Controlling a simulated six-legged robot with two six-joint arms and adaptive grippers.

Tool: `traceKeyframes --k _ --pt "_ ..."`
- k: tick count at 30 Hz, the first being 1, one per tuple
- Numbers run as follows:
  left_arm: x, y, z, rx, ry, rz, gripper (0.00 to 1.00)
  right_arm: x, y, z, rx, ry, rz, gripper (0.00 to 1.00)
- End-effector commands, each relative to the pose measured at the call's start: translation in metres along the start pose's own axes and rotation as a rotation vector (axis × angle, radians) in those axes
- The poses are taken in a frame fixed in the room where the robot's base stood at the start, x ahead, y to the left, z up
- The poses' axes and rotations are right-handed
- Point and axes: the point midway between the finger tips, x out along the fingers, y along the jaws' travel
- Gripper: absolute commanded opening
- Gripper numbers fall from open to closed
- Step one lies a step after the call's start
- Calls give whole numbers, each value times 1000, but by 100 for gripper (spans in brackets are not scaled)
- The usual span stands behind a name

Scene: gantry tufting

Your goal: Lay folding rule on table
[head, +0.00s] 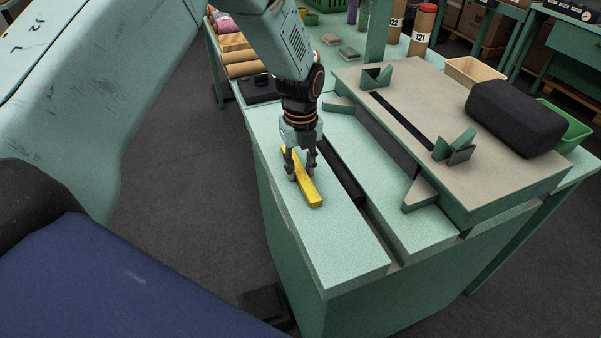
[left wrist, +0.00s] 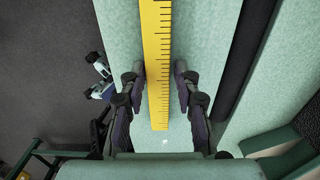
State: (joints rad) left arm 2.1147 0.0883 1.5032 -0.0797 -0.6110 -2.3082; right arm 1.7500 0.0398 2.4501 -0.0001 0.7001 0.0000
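The yellow folding rule (head: 312,195) lies folded on the pale green table top (head: 345,245), near its left edge. In the left wrist view the rule (left wrist: 156,35) shows black graduation marks and runs lengthwise between my fingers. My left gripper (head: 301,174) points down over the rule, with one finger on each side of it. In the left wrist view the gripper's fingertips (left wrist: 160,75) stand close beside the rule's edges, with a narrow gap visible on the right side. My right gripper is not in view.
A dark slot (head: 343,172) runs along the table just right of the rule. Beyond it stands a beige-topped raised fixture (head: 440,110) with green brackets and a black padded block (head: 515,118). The table's front end is clear.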

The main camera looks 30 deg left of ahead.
Motion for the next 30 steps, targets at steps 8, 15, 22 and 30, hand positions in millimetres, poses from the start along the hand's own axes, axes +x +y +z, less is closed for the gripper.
traceKeyframes --k 8,15,22,30 --pt "0 0 0 0 0 0 5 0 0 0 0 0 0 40" --pt "0 0 0 0 1 0 0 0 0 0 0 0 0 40" --pt "-7 0 0 0 0 -1 0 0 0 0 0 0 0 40" --pt "-57 0 1 0 -2 -3 0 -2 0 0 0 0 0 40"
